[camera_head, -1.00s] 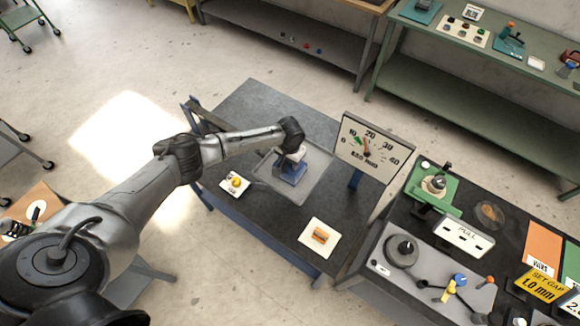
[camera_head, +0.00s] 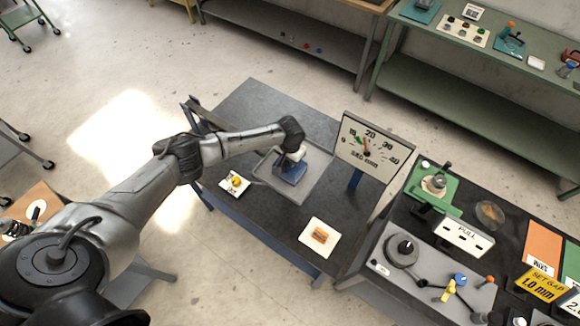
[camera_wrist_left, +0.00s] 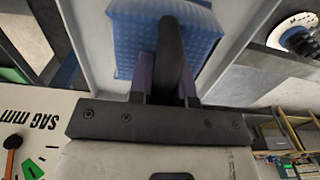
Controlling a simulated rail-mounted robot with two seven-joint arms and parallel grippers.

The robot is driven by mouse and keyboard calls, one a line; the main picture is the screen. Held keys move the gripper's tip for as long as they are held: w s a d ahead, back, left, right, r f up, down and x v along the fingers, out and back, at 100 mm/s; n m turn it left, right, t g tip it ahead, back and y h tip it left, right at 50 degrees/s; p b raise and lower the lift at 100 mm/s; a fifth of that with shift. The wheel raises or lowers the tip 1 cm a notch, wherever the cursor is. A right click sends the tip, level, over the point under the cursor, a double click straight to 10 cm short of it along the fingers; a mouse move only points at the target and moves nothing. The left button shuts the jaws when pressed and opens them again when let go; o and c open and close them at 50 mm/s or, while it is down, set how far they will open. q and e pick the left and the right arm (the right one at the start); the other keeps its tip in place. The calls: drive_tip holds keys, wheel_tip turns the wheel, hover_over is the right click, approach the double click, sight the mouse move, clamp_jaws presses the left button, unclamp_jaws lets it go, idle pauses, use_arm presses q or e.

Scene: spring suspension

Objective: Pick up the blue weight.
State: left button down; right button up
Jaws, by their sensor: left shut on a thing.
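The blue weight (camera_head: 291,173) is a blue block at the grey tray in the middle of the dark table, under my left gripper. My left gripper (camera_head: 295,155) reaches down over it from the left. In the left wrist view the weight's blue textured surface (camera_wrist_left: 130,42) fills the upper middle. A dark upright bar, seemingly its handle (camera_wrist_left: 171,50), stands between the fingers of my left gripper (camera_wrist_left: 168,85), which is shut on it. I cannot tell whether the weight touches the tray. My right gripper is out of view.
The grey tray (camera_head: 318,178) lies around the weight. A dial sign (camera_head: 371,147) stands right of it. A card with a yellow item (camera_head: 235,184) lies left, and one with an orange block (camera_head: 319,236) in front. A crowded bench (camera_head: 455,226) stands at the right.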

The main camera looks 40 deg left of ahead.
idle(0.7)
use_arm(q)
drive_tip(key=shift+w+r, duration=0.15)
drive_tip(key=shift+r, duration=0.1)
drive_tip(key=shift+f, duration=0.1)
